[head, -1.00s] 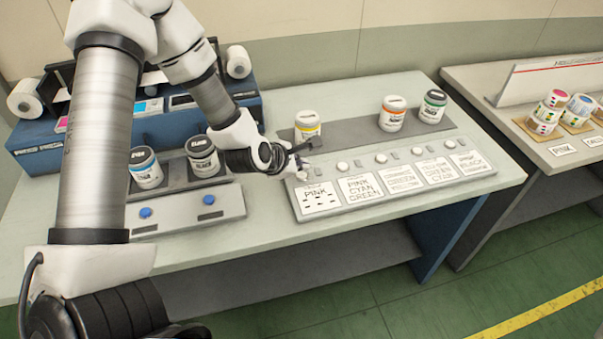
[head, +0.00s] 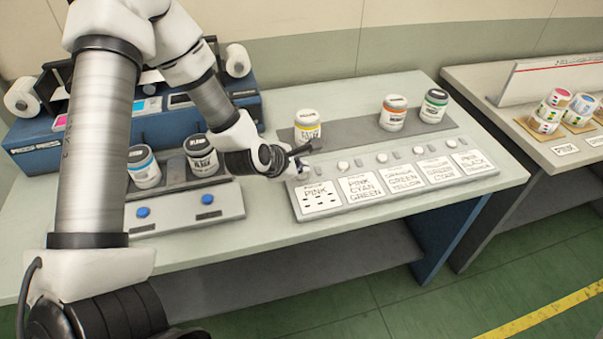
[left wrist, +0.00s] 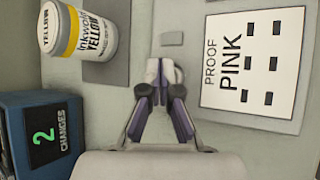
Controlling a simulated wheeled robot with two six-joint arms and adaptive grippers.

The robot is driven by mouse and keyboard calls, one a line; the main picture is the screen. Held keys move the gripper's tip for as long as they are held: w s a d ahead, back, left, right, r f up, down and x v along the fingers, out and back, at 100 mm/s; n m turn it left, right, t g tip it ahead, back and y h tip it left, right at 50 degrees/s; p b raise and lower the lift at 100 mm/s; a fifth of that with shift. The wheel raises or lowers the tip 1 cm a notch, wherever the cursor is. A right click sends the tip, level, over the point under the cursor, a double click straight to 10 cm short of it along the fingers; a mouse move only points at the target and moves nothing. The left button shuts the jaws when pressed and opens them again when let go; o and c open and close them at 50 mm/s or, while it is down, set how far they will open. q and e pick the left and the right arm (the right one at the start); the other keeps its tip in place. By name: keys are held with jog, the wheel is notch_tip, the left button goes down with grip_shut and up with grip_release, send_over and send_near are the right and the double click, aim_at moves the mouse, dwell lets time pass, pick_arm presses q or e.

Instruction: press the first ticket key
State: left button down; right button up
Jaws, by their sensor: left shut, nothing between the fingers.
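The first ticket key (left wrist: 178,76) is a small pale round button beside the first ticket card (left wrist: 255,66), which reads "PROOF PINK". The card also shows at the left end of the sloped key panel in the head view (head: 319,199). My left gripper (left wrist: 160,80) is shut and empty, its fingertips at the key and partly covering it. In the head view my left gripper (head: 302,160) is over the panel's left end and hides part of that key. I cannot tell whether the fingertips touch it. My right gripper is not in view.
A yellow ink jar (head: 307,127) stands just behind the gripper; orange (head: 393,113) and green (head: 433,106) jars stand farther right. Other keys (head: 343,165) and cards run rightward. A box display (left wrist: 46,134) reads "2 CHANGES". The bench front is clear.

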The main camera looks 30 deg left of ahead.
aim_at(300, 175)
pick_arm(q)
jog(key=shift+f, duration=0.2)
dwell(0.5)
jog(key=shift+r+p, duration=0.3)
jog(key=shift+r, duration=0.5)
jog(key=shift+r, duration=0.1)
notch_tip(300, 175, up, 5)
jog(key=p, duration=0.3)
jog(key=shift+p, duration=0.4)
